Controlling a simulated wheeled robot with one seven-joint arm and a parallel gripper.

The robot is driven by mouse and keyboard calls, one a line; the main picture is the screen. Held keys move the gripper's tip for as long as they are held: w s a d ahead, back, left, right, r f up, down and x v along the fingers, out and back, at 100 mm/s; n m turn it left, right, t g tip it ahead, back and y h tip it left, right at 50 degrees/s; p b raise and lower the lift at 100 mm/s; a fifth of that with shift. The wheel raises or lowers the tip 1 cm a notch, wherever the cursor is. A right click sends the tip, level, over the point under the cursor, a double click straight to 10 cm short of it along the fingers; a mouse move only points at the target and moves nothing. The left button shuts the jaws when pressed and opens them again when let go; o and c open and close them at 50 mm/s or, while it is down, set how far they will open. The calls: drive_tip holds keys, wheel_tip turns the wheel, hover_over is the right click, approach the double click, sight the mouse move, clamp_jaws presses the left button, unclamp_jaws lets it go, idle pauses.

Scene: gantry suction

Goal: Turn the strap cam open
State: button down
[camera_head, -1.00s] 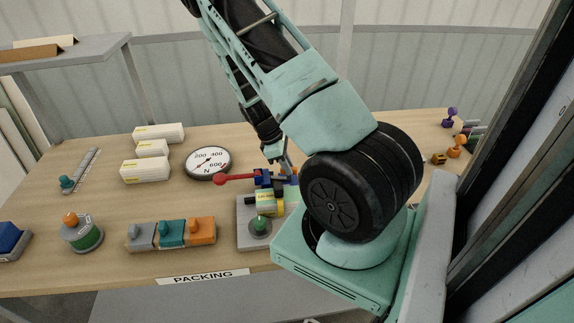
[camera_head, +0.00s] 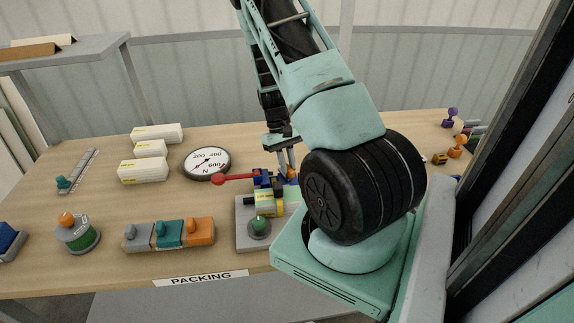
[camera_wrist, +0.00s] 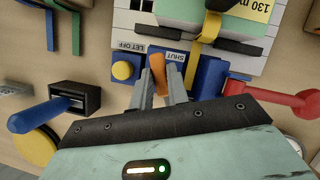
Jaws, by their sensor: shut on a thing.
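The strap cam's orange lever (camera_wrist: 157,72) stands upright between the fingers of my gripper (camera_wrist: 161,82) in the wrist view. My gripper is shut on it. The lever lies between a "LET OFF" label on the left and a "SHUT" label (camera_wrist: 174,56) on the right. A yellow strap (camera_wrist: 203,55) runs beside it over a green and white package (camera_wrist: 240,22). In the head view my gripper (camera_head: 288,172) reaches down at the back right of the grey fixture (camera_head: 246,238); the lever is mostly hidden there.
A red-ended lever (camera_head: 219,179) juts left from the fixture. A yellow button (camera_wrist: 124,70) and a blue block (camera_wrist: 210,77) flank the cam. A black box (camera_wrist: 74,100) with a blue handle (camera_wrist: 35,117) is at left. A dial (camera_head: 207,162) and white boxes (camera_head: 151,168) stand on the bench.

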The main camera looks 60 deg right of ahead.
drive_tip(key=shift+d+m+t+y+b, duration=0.15)
drive_tip(key=shift+m+t+y+b, duration=0.35)
drive_tip(key=shift+m, duration=1.7)
drive_tip(key=c, duration=1.4)
unclamp_jaws()
drive_tip(key=shift+o, duration=0.2)
drive_tip(key=b+v, duration=0.2)
drive_tip(key=v, duration=1.5)
drive_tip(key=shift+s+d+r+b, duration=0.15)
drive_tip(key=shift+d+r+b, duration=0.05)
drive_tip(key=shift+d+b, duration=0.15)
